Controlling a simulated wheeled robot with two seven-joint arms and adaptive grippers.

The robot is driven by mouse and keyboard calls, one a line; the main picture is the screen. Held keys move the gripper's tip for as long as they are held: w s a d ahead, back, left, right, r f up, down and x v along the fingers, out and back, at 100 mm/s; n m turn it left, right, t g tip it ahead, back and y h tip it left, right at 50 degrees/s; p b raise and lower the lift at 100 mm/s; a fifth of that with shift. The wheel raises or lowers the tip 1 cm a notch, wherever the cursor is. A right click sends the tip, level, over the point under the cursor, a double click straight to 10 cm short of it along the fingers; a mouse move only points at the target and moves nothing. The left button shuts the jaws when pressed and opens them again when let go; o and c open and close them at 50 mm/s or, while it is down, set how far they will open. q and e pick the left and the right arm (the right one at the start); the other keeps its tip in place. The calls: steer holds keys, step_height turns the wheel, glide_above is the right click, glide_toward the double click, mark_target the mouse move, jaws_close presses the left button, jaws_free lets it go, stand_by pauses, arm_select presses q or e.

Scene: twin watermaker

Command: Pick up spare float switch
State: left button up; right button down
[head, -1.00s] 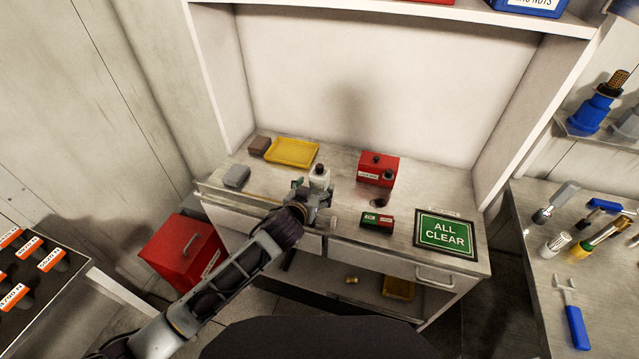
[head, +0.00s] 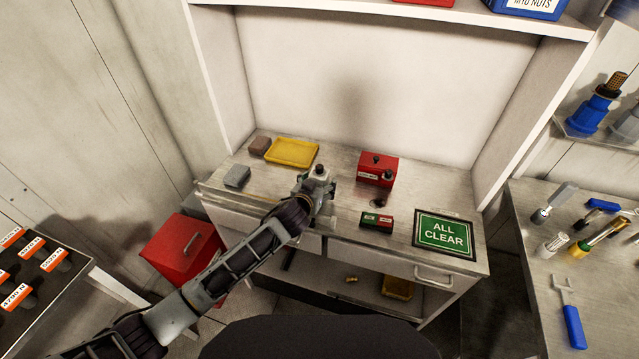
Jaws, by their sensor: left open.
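A small white, bottle-like object with a dark cap (head: 319,171) stands upright on the grey workbench (head: 350,170). No label tells me whether it is the spare float switch. My left gripper (head: 318,186) is open at this object, its fingers seemingly to either side of it. The gripper hides the object's lower part, and I cannot tell whether they touch. My right gripper is not in view.
A red box with knobs (head: 377,169), a red and green block (head: 376,221) and an ALL CLEAR sign (head: 444,233) are to the right. A yellow tray (head: 292,153), brown block (head: 260,146) and grey block (head: 237,177) are to the left. Tools lie on the right-hand table (head: 530,285).

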mark_target(318, 169)
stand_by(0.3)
arm_select(q)
steer(key=c, duration=1.3)
steer(key=shift+r, duration=0.2)
steer(key=shift+r, duration=4.9)
